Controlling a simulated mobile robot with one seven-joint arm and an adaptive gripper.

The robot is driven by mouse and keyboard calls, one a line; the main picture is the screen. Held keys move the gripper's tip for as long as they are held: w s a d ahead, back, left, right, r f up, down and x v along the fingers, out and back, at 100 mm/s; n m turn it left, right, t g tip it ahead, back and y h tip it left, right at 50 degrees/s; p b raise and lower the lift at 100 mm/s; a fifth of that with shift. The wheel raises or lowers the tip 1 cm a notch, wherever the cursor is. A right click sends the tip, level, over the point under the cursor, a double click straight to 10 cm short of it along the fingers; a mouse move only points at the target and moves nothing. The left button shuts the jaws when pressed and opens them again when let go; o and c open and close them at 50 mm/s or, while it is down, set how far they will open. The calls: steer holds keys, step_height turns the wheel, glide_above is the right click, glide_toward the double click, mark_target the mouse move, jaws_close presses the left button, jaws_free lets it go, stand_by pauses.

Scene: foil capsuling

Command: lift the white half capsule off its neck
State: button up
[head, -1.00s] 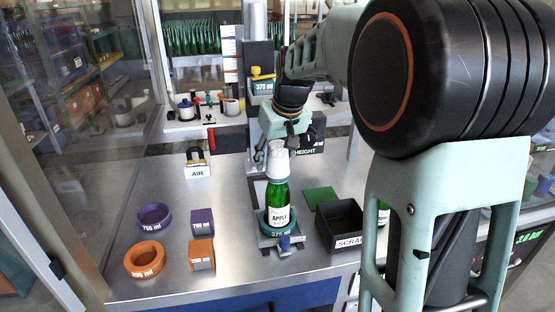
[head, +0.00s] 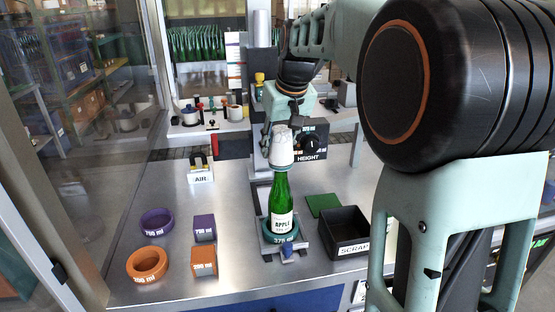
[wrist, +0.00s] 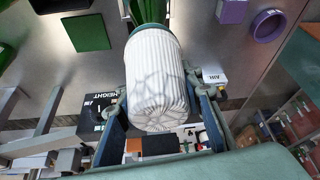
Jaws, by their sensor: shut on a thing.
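The white half capsule (head: 281,146) is upright above the green bottle (head: 281,205), with its pleated side and crumpled closed end filling the middle of the wrist view (wrist: 155,80). My gripper (head: 276,140) is shut on it, with a finger on each side in the wrist view (wrist: 155,105). The bottle's green neck shows below the capsule. A teal band lies at the capsule's lower rim; I cannot tell whether the rim is fully clear of the neck tip. The bottle stands upright in the teal 375 ml ring (head: 283,238).
The black scrap box (head: 343,244) stands right of the bottle, with a green pad (head: 323,205) behind it. Purple and orange rings (head: 148,264) and blocks (head: 204,262) lie left. The height unit (head: 312,143) is close behind my gripper. The steel table left of the bottle is mostly clear.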

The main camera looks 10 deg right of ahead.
step_height(320, 180, up, 12)
steer(key=shift+r+p, duration=0.1)
steer(key=shift+p, duration=0.35)
steer(key=shift+f+b, duration=1.4)
steer(key=shift+f, duration=0.5)
